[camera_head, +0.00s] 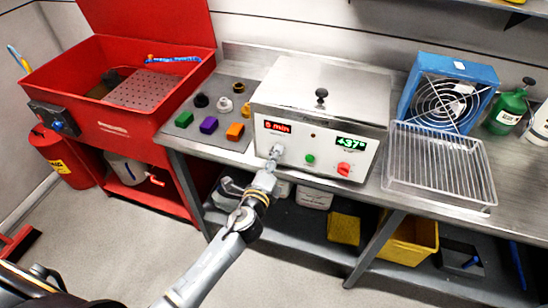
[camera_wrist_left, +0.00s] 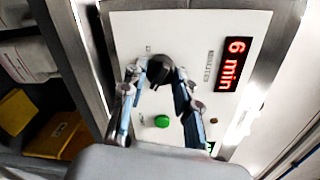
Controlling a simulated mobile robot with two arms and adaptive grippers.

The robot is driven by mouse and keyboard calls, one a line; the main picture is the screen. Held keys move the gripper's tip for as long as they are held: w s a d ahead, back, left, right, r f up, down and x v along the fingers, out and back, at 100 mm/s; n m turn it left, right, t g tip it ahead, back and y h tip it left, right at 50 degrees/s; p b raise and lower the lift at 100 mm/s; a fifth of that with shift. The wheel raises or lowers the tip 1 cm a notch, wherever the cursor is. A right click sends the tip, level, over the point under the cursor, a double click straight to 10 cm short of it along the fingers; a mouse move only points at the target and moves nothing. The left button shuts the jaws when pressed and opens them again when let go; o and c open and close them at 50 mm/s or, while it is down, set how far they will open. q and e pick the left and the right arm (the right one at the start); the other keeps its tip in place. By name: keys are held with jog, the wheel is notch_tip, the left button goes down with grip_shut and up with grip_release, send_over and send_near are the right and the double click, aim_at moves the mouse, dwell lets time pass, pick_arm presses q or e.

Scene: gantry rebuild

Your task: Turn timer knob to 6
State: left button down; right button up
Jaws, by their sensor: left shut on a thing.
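The metal unit (camera_head: 330,90) on the bench has a white front panel. Its red timer display (camera_head: 277,126) reads "6 min", clearest in the left wrist view (camera_wrist_left: 234,64). The black timer knob (camera_wrist_left: 159,69) is just below the display and is hidden behind my gripper in the head view. My left gripper (camera_head: 276,151) is at the panel, with its two fingers on either side of the knob, shut on it. A green button (camera_head: 310,158) and a red knob (camera_head: 344,169) are to the right. My right gripper is not in view.
A green temperature display (camera_head: 351,144) reads about +37°. A wire basket (camera_head: 440,165) and a blue fan box (camera_head: 447,90) stand right of the unit. Coloured blocks (camera_head: 208,125) lie to the left, beside a red parts washer (camera_head: 110,120). A yellow bin (camera_head: 410,240) is below.

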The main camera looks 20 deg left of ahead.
pick_arm(q)
jog(key=c, duration=1)
grip_release()
jog(key=s, duration=1.2)
jog(key=shift+r, duration=0.3)
